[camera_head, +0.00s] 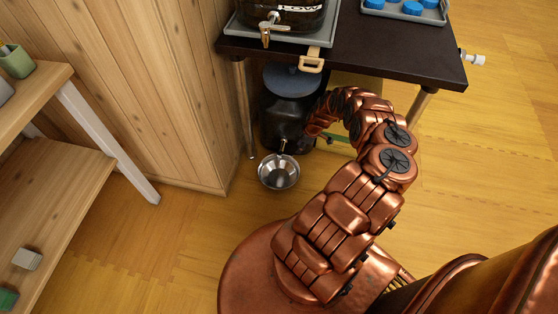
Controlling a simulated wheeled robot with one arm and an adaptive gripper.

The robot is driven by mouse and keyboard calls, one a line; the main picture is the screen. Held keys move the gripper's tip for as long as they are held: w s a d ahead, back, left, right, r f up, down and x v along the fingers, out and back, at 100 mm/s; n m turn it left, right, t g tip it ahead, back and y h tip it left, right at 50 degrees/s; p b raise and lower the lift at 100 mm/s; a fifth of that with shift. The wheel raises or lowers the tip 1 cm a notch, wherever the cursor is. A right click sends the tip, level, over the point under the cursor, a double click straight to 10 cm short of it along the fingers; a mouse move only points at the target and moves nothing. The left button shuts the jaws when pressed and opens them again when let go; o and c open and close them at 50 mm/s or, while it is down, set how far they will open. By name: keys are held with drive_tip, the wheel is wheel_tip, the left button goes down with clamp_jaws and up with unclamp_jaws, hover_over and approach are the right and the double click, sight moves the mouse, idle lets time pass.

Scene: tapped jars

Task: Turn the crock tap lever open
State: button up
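A dark crock (277,122) with a grey lid (290,81) stands on the floor under the dark table. Its small tap (283,146) sticks out at the front, above a metal bowl (279,172). The tap lever is too small to make out, so I cannot tell its position. My copper arm reaches up from the lower middle and bends down to the right of the crock. My gripper (313,131) is at the arm's far end, close beside the crock's right side. Its fingers cannot be made out, nor whether it touches anything.
The dark table (400,50) overhangs the crock. On it are a tapped jar (287,18) on a tray and a tray of blue-topped items (412,8). A tan handle-shaped piece (312,61) hangs at the table's front edge. A wooden shelf unit (60,150) stands left.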

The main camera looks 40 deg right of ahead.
sight(285, 154)
drive_tip(key=b+x, duration=0.7)
drive_tip(key=b, duration=0.1)
drive_tip(key=shift+f, duration=0.3)
idle(0.6)
drive_tip(key=shift+w+a+f, duration=0.1)
drive_tip(key=shift+w+f, duration=0.05)
drive_tip(key=shift+c, duration=0.4)
